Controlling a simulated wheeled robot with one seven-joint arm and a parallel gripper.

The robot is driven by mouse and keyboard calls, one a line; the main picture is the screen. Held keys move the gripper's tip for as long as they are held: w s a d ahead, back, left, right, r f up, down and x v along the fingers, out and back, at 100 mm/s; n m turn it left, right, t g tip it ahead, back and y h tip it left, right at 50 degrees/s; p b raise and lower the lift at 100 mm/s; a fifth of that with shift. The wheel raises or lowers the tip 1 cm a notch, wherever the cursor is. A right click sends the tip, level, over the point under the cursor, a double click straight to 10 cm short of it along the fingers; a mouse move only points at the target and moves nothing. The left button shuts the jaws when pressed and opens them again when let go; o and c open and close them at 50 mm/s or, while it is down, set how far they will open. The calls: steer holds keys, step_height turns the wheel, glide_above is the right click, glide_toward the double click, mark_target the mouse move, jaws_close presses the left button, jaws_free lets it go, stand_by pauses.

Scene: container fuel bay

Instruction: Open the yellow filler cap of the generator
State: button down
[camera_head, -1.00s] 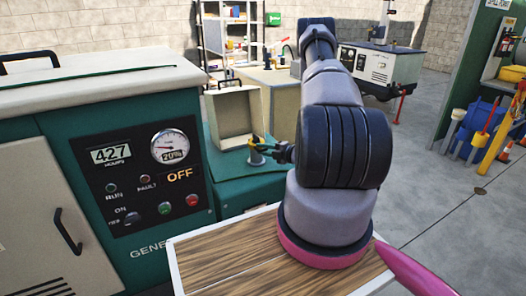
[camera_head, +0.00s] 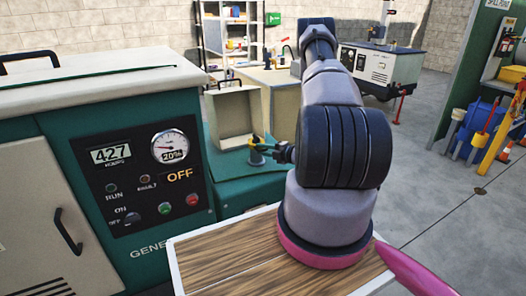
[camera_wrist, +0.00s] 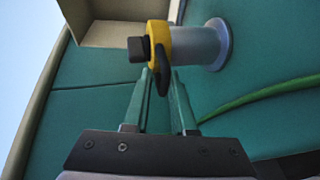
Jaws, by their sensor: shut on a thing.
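The yellow filler cap (camera_wrist: 158,42) sits on the end of a grey filler neck (camera_wrist: 195,45) that rises from the generator's green housing (camera_head: 240,192). A black lever and a dark block show on the cap in the wrist view. In the head view the cap (camera_head: 258,141) is small, on the low green section right of the control panel. My gripper (camera_wrist: 158,80) reaches the cap from the side, its fingers shut on the cap's black lever (camera_wrist: 162,70). The gripper (camera_head: 266,147) also shows in the head view. The exact contact at the fingertips is partly hidden.
The generator's panel (camera_head: 142,170) shows OFF, 427 hours and a gauge at 20%. A green hose (camera_wrist: 265,97) runs along the housing. A wooden surface (camera_head: 225,255) is in front. Open floor lies to the right.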

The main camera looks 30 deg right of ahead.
steer(key=shift+s+g, duration=0.3)
steer(key=shift+g, duration=0.2)
stand_by(0.8)
